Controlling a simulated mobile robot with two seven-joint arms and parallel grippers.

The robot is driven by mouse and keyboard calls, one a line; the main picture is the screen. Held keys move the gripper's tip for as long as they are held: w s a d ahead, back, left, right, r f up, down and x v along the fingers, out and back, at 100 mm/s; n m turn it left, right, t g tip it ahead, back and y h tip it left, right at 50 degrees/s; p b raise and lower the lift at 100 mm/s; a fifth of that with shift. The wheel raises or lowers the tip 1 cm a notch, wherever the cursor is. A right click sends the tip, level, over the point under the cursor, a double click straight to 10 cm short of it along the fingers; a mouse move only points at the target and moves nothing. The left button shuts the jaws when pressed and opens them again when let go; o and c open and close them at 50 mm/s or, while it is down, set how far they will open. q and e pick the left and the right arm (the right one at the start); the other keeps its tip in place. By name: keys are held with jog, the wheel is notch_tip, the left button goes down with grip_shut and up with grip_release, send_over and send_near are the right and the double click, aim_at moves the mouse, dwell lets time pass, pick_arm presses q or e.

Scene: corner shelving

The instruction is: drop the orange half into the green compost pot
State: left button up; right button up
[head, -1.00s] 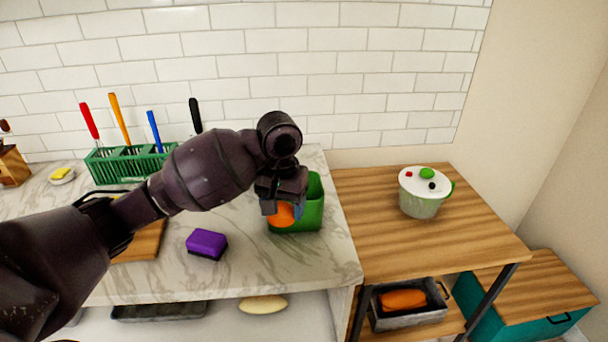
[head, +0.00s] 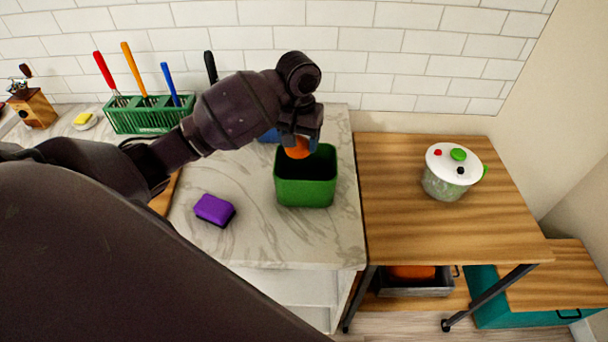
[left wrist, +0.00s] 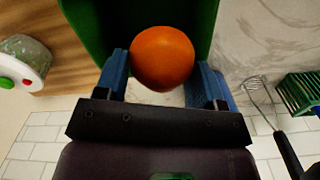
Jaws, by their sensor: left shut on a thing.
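The orange half (head: 297,149) is held between the fingers of my left gripper (head: 300,138), at the back part of the green compost pot's opening. The green compost pot (head: 305,192) stands upright on the marble counter near its right end. In the left wrist view the orange half (left wrist: 162,58) sits between the two blue fingertips (left wrist: 165,80), with the green pot (left wrist: 80,20) beyond it. Whether the orange touches the pot's rim cannot be told. My right gripper is not in view.
A purple sponge (head: 214,210) lies on the counter left of the pot. A green rack (head: 145,118) with utensils stands at the back left. A lidded white pot (head: 452,172) stands on the wooden table (head: 400,225) at the right.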

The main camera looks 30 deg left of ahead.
pick_arm(q)
notch_tip(320, 180, down, 2)
jog(key=shift+f+b, duration=0.5)
jog(key=shift+b, duration=0.7)
jog(key=shift+f+b, duration=0.35)
jog(key=shift+b, duration=0.2)
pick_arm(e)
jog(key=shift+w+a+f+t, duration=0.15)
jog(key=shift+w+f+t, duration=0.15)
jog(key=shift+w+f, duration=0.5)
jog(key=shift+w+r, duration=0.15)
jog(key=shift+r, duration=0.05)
pick_arm(q)
jog(key=o, duration=1)
jog(key=shift+r, duration=0.1)
notch_tip(320, 180, up, 11)
jog(key=shift+f+p, duration=0.1)
jog(key=shift+p, duration=0.7)
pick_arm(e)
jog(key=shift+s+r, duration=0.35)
